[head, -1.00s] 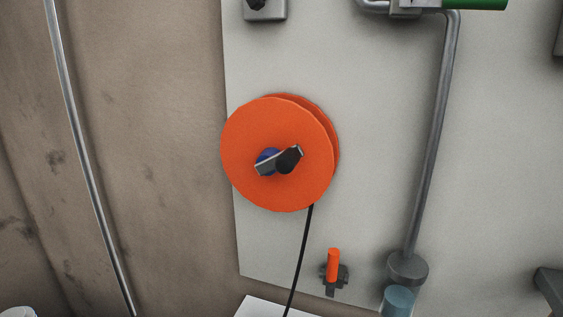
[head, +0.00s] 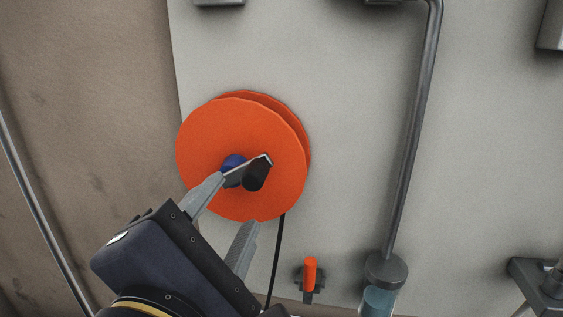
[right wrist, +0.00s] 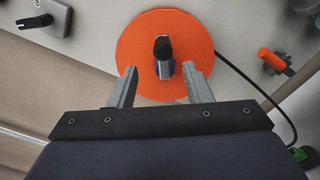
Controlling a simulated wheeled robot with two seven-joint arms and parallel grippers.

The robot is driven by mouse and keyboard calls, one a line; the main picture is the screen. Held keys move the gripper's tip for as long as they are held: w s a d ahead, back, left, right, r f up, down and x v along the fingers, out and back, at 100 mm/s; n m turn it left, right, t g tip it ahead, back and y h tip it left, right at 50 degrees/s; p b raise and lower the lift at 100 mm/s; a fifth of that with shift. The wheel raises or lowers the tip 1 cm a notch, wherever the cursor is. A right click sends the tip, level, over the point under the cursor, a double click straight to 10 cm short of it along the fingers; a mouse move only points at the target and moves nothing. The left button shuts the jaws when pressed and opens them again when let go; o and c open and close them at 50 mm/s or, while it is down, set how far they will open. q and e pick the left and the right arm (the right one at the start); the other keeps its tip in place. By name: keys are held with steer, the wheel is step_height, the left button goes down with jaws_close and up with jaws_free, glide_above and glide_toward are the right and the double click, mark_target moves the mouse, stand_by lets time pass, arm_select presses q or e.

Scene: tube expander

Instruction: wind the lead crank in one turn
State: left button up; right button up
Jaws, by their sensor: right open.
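An orange reel (head: 235,150) is mounted on the pale wall panel, with a black lead (head: 276,260) hanging from it. On its face a short crank arm runs from a blue hub (head: 233,161) to a black knob (head: 257,174) on the right. My right gripper (head: 237,199) is open in front of the reel's lower left, fingers pointing up toward the crank. In the right wrist view the crank knob (right wrist: 162,47) appears beyond and between the two open fingertips (right wrist: 161,75), and no grip on it shows. My left gripper is not in view.
A grey pipe (head: 415,130) runs down the panel (head: 350,120) right of the reel. An orange-handled lever (head: 310,272) is below right, beside a teal cylinder (head: 378,301). A grey bracket (head: 540,280) juts in at far right.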

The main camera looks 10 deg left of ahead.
mark_target(250, 184)
steer(key=w, duration=0.2)
steer(key=shift+w+d+f, duration=0.1)
steer(key=shift+w+d, duration=0.1)
steer(key=shift+w, duration=0.2)
steer(key=shift+w+d+p, duration=0.1)
steer(key=shift+w+p, duration=0.35)
steer(key=shift+w, duration=0.9)
steer(key=w, duration=0.3)
steer(key=shift+w+p, duration=0.15)
steer(key=shift+p, duration=0.25)
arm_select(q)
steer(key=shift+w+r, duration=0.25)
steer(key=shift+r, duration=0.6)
arm_select(e)
steer(key=shift+c, duration=0.6)
jaws_close()
